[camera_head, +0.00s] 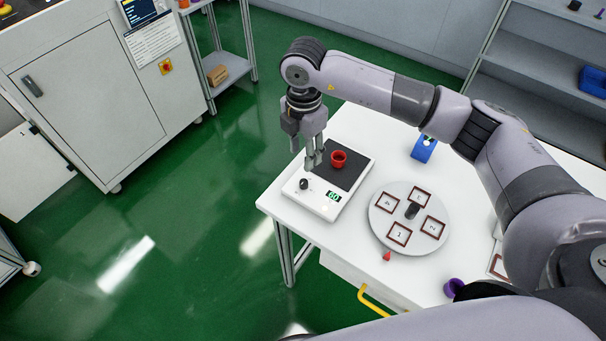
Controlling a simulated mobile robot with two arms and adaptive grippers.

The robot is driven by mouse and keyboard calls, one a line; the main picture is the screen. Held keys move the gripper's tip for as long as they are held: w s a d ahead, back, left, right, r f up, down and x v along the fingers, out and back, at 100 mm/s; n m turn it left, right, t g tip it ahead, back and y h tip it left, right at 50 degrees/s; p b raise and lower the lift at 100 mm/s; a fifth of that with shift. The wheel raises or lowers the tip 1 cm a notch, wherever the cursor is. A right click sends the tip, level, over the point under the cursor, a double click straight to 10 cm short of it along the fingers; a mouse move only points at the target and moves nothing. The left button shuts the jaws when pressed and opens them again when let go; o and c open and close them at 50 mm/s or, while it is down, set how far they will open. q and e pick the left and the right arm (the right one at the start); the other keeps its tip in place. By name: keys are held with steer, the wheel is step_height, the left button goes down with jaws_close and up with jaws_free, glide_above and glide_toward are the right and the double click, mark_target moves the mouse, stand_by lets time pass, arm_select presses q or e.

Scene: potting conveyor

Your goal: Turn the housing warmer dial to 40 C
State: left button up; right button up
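The housing warmer (325,208) is a white box with a dark top plate, near the left corner of the white table. Its black dial (304,184) is on the front left of the box, beside a small green display (333,196) that appears to read 60. A red cup (338,159) stands on the dark plate. My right gripper (314,166) points down over the warmer, with its fingertips just above and behind the dial in the picture. Its fingers look close together; how far apart they are, and whether they touch anything, is unclear. My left gripper is out of view.
A round grey turntable (382,233) with several framed, numbered slots is right of the warmer. A blue holder (423,149) stands behind it. A small red piece (387,257) and a purple cup (454,287) are near the front. The green floor left of the table is clear.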

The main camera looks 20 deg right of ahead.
mark_target(303, 182)
step_height(303, 182, down, 4)
steer(key=shift+w+p, duration=0.1)
steer(key=shift+p, duration=0.35)
step_height(303, 182, down, 6)
steer(key=shift+f+p, duration=0.15)
steer(key=shift+p, duration=0.5)
steer(key=shift+w+f, duration=0.1)
steer(key=shift+f, duration=0.7)
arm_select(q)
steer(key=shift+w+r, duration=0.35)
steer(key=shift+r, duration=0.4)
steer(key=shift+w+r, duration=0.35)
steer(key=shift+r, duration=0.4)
arm_select(e)
jaws_close()
